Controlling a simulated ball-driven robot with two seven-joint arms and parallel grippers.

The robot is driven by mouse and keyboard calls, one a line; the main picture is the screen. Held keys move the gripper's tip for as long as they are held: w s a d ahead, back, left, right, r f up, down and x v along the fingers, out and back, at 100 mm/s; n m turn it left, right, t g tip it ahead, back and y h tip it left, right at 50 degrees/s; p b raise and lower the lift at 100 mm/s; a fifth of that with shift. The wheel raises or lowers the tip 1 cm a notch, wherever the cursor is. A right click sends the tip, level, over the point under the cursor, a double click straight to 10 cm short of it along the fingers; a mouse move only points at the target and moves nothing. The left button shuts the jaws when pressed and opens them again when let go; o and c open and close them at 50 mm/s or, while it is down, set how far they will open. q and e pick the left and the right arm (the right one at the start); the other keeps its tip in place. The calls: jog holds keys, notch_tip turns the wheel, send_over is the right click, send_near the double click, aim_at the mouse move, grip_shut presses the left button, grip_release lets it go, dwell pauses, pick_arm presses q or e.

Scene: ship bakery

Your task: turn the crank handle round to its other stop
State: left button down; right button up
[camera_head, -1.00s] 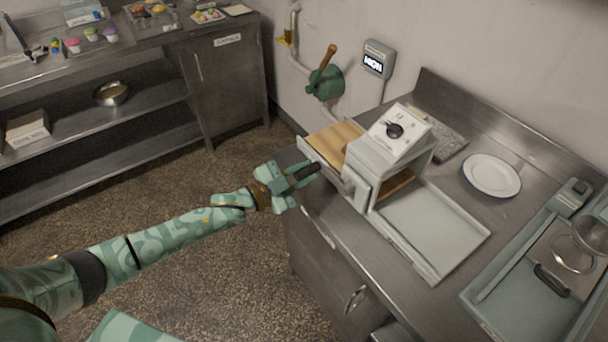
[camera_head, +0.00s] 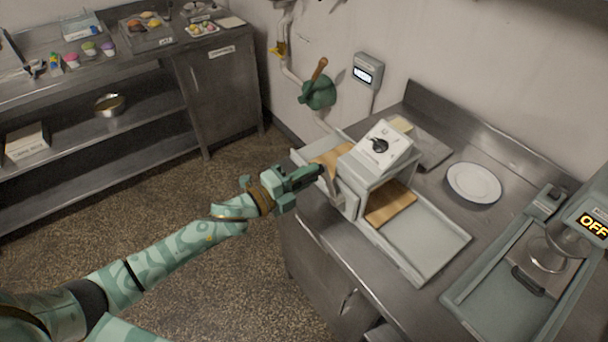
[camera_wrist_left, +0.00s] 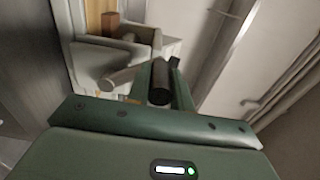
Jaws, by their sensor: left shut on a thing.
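The crank handle has a grey arm (camera_head: 330,187) on the near left side of a white roller machine (camera_head: 350,200). My left gripper (camera_head: 307,175) is shut on its dark grip. In the left wrist view the black grip (camera_wrist_left: 159,84) lies between the two green fingers, and the machine's pale side is behind it. A tan slab passes through the machine, with one part on the left tray (camera_head: 327,157) and a larger part (camera_head: 391,204) on the right side. The slab's middle is hidden under the machine. My right gripper is not in view.
The machine stands on a steel counter (camera_head: 428,282). A white plate (camera_head: 473,183) and a second appliance with an "OFF" display (camera_head: 593,226) are to its right. A green valve (camera_head: 318,93) is on the wall behind. The floor left of the counter is clear.

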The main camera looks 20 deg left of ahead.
pick_arm(q)
jog(key=s+d+f+m+b, duration=0.25)
jog(key=s+d+m, duration=0.55)
jog(key=m, duration=0.7)
jog(key=shift+d+f+m+b, duration=0.35)
jog(key=shift+f+m+b, duration=0.6)
jog(key=shift+f+m, duration=1.15)
jog(key=shift+d+f+m+b, duration=0.3)
jog(key=shift+f+m+b, duration=0.75)
jog(key=shift+m, duration=2.05)
jog(key=shift+d+f+m+b, duration=0.35)
jog(key=shift+f+m+b, duration=0.45)
jog(key=shift+f+m, duration=1.35)
jog(key=shift+r+m, duration=0.35)
jog(key=shift+m, duration=0.2)
